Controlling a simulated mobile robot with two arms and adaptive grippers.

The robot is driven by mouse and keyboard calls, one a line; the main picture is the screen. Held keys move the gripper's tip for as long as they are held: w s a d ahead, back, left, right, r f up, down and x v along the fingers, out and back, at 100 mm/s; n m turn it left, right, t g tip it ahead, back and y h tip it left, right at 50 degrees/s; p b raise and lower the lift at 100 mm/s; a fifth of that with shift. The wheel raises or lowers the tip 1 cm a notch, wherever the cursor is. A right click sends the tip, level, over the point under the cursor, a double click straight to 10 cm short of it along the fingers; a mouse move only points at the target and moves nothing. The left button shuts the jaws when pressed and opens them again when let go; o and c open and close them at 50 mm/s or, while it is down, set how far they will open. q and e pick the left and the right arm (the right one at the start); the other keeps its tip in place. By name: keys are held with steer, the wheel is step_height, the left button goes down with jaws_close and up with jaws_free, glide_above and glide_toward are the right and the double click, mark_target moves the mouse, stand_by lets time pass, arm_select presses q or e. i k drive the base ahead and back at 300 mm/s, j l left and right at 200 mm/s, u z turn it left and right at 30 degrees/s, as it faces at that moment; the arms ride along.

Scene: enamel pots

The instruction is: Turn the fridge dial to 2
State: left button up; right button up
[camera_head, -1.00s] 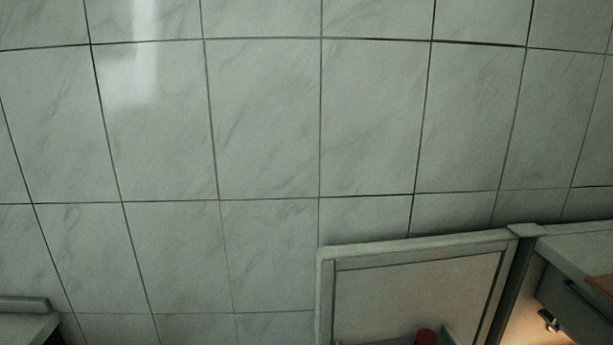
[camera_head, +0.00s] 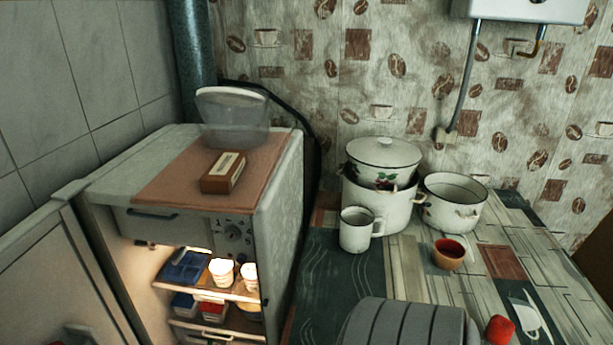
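The fridge (camera_head: 281,228) stands left of centre with its door (camera_head: 45,265) swung open to the left. The fridge dial (camera_head: 233,232) is a small round dark knob on a panel at the upper right of the lit interior, beside the freezer flap (camera_head: 160,222). Small digits are printed around the dial, but its setting is too small to read. Neither of my grippers is in view. A grey ribbed rounded shape at the bottom centre is cut off by the frame edge, and I cannot tell what it is.
Cups (camera_head: 222,271) and containers fill the fridge shelves. The table (camera_head: 325,262) to the right holds enamel pots (camera_head: 454,205), a mug (camera_head: 357,230) and a small bowl (camera_head: 449,254).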

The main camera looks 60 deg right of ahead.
mark_target(232, 232)
steer(key=z, duration=0.45)
steer(key=j+z, duration=0.15)
steer(key=z, duration=0.7)
steer(key=k+z, duration=0.1)
steer(key=z, duration=0.35)
steer(key=k+j+z, duration=0.1)
steer(key=k, duration=0.25)
steer(key=k+j+z, duration=0.1)
steer(key=k+j, duration=0.2)
